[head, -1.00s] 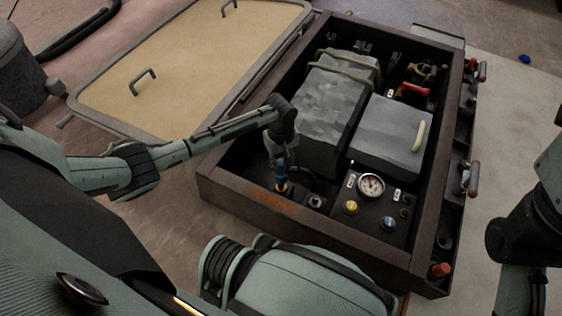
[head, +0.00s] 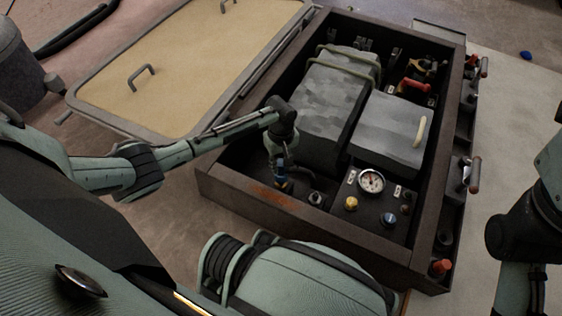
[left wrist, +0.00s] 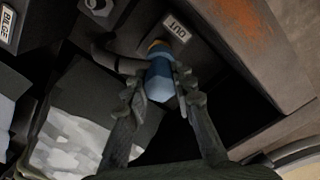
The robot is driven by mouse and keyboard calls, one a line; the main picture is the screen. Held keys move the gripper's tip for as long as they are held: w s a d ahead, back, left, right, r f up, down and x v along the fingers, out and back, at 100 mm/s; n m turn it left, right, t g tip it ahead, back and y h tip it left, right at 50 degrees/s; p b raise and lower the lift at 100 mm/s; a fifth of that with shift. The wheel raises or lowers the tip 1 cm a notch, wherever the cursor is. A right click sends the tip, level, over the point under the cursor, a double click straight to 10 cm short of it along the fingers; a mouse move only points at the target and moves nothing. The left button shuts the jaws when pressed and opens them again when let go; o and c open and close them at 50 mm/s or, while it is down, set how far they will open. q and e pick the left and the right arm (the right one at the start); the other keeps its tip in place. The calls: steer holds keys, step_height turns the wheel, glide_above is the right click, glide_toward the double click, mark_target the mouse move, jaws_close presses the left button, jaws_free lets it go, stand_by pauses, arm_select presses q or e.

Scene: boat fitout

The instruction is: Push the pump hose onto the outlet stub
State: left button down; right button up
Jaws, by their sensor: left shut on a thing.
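My left gripper (left wrist: 158,84) is shut on the blue end piece (left wrist: 161,72) of the pump hose, with one finger on each side. In the head view the gripper (head: 279,172) points down inside the near left corner of the dark box, with the blue piece (head: 281,184) at its tip. In the left wrist view a thin brass-orange rim, seemingly of the outlet stub (left wrist: 158,45), shows at the far end of the blue piece, beside the OUT label (left wrist: 176,28). Most of the stub is hidden. A dark hose length (left wrist: 118,62) runs left from there. My right gripper is out of view.
The dark box's walls (head: 262,203) stand close around the gripper. A large grey block (head: 333,100) is beside it. A gauge (head: 371,181) and knobs sit to the right. A tan hatch panel (head: 190,60) lies left of the box.

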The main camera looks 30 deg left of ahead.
mark_target(281, 171)
arm_select(q)
steer(key=shift+f+b, duration=0.5)
steer(key=shift+f, duration=0.8)
steer(key=shift+f+b, duration=0.4)
steer(key=shift+f, duration=0.4)
steer(key=c, duration=1.2)
jaws_free()
